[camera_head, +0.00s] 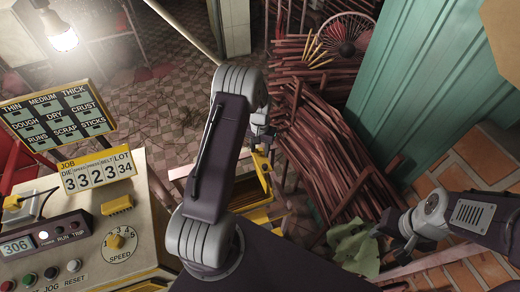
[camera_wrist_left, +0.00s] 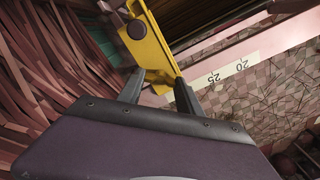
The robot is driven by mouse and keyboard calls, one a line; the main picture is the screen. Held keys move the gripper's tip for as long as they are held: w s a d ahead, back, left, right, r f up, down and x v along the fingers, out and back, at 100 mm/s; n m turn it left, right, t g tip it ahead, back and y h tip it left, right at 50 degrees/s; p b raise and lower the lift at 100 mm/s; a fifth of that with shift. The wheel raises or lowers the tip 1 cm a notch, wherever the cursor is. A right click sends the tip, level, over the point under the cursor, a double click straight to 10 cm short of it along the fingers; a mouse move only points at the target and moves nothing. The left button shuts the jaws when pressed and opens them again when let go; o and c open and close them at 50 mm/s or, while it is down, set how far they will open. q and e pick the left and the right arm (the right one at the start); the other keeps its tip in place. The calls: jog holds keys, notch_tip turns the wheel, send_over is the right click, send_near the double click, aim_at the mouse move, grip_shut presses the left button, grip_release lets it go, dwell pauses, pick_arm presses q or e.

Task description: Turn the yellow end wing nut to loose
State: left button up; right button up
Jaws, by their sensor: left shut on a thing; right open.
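My left gripper (camera_wrist_left: 160,80) has its fingers on either side of the lower end of a yellow part (camera_wrist_left: 150,42) in the left wrist view. The held end appears to be the yellow end wing nut; its wings are mostly hidden, so its turn angle cannot be told. A dark round knob (camera_wrist_left: 137,29) sits on the yellow part above the fingers. In the head view my left gripper (camera_head: 264,135) is above a yellow-edged frame (camera_head: 262,175), partly hidden by my arm. My right gripper (camera_head: 394,236) is open at the lower right, away from the frame.
A control panel (camera_head: 90,255) with a job counter (camera_head: 97,170) stands at the left. Piles of reddish-brown sticks (camera_head: 335,150) lie beyond the frame. A green corrugated wall (camera_head: 425,80) is at the right. A numbered scale strip (camera_wrist_left: 230,70) runs beside the yellow part.

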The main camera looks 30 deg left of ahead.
pick_arm(q)
jog(key=shift+n, duration=1)
jog(key=o, duration=1.4)
notch_tip(320, 180, up, 9)
jog(key=shift+r+b, duration=0.1)
jog(key=shift+b, duration=0.7)
jog(key=shift+d, duration=0.1)
